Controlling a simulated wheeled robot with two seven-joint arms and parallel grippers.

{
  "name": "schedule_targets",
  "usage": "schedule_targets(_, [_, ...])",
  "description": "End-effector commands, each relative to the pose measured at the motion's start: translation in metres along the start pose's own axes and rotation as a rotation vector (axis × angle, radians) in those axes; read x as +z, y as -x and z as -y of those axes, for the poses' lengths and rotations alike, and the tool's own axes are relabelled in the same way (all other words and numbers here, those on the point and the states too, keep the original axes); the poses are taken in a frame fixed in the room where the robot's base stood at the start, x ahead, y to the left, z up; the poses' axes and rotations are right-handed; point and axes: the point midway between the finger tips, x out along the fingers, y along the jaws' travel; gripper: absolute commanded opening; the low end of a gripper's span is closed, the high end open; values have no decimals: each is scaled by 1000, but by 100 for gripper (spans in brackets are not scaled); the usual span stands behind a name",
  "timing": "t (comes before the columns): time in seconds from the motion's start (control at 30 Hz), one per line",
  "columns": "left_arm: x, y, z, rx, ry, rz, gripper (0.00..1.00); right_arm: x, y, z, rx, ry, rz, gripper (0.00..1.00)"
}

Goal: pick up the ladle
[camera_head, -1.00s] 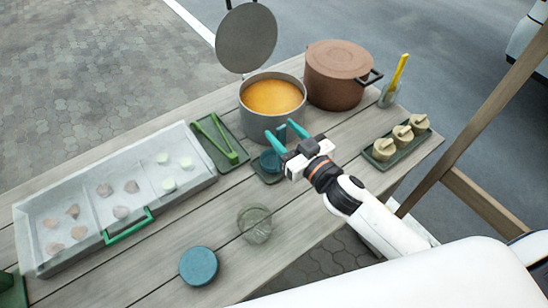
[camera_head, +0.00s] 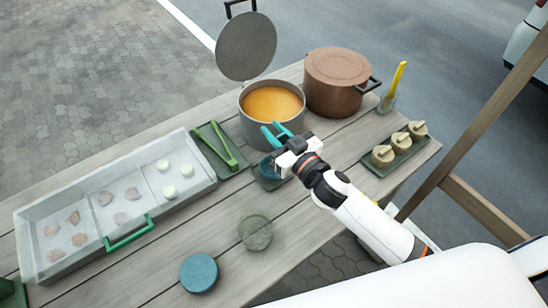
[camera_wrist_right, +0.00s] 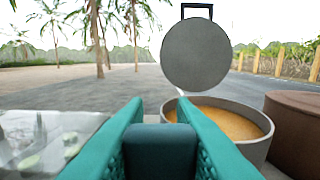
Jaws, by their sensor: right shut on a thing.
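In the right wrist view the fingers (camera_wrist_right: 160,140) are shut on a dark blue-teal piece (camera_wrist_right: 160,152), which I take to be part of the ladle. In the head view a blue rounded part, probably the ladle (camera_head: 266,167), shows just below the fingers, over a small dark green tray (camera_head: 268,183). The gripper hides most of it, so I cannot tell whether it touches the tray. My left gripper is not in view.
A round grey lid (camera_head: 246,46) stands up behind the pot. A brown lidded pot (camera_head: 338,85) is right of it. Green tongs (camera_head: 222,143), a sectioned food tray (camera_head: 120,238), a glass bowl (camera_head: 254,230) and a blue disc (camera_head: 199,271) stand left and in front.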

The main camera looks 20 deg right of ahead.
Motion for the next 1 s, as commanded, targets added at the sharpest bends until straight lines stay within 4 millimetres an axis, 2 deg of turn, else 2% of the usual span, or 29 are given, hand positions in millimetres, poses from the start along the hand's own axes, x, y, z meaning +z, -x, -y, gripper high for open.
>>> schedule_targets(0.17, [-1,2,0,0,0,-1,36,12,0,0,1,2,4,0])
schedule_targets(0.5, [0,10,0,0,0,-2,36,78,0,0,2,2,6,0])
schedule_targets(0.63, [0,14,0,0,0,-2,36,95,0,0,0,0,4,0])
schedule_targets(0.73, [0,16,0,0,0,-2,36,100,0,0,0,-1,2,0])
schedule_targets(1.0, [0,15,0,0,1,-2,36,101,0,0,0,0,1,0])
